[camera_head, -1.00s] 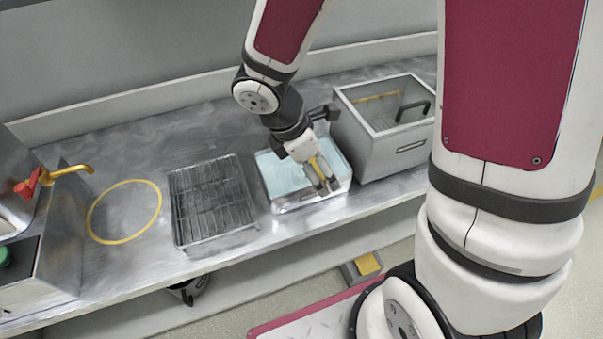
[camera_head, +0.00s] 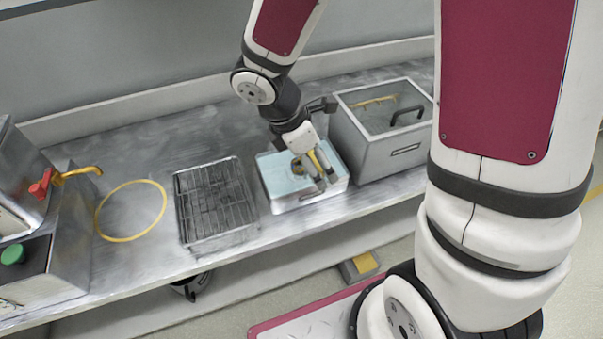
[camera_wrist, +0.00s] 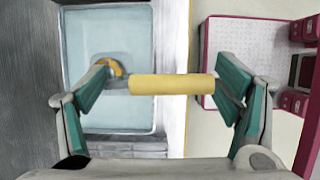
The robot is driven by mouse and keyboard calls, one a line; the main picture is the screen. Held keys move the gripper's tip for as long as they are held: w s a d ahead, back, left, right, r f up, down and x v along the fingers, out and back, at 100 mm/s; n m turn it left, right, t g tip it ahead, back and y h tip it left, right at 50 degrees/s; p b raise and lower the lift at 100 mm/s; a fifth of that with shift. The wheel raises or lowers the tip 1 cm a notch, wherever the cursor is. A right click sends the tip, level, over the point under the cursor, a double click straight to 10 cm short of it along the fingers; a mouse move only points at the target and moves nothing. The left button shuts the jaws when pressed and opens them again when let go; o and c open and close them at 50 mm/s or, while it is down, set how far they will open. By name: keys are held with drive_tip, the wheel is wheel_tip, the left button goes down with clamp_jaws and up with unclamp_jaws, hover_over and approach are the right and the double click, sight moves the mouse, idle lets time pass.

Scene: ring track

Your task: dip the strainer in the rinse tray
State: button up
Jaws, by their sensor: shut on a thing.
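The rinse tray (camera_head: 311,199) is a light rectangular tray of pale blue liquid on the steel counter. My gripper (camera_head: 319,180) is over the tray's right part, pointing down. It is shut on the yellow handle of the strainer (camera_head: 297,168), whose small round yellow-rimmed head lies left of the fingers, over the blue. In the wrist view the strainer's handle (camera_wrist: 172,84) lies crosswise between the teal finger pads of my gripper (camera_wrist: 165,85). The head is over the rinse tray (camera_wrist: 110,25) there. I cannot tell whether the head touches the liquid.
A wire rack (camera_head: 215,200) stands left of the tray. A yellow ring mark (camera_head: 130,184) lies farther left, beside a machine with a yellow spout (camera_head: 78,173). A grey bin (camera_head: 385,135) with a clear top stands close right of the tray.

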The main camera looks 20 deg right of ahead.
drive_tip(key=shift+r+p, duration=2.45)
drive_tip(key=shift+r, duration=0.55)
drive_tip(key=shift+r+p, duration=1.65)
drive_tip(key=shift+r, duration=0.4)
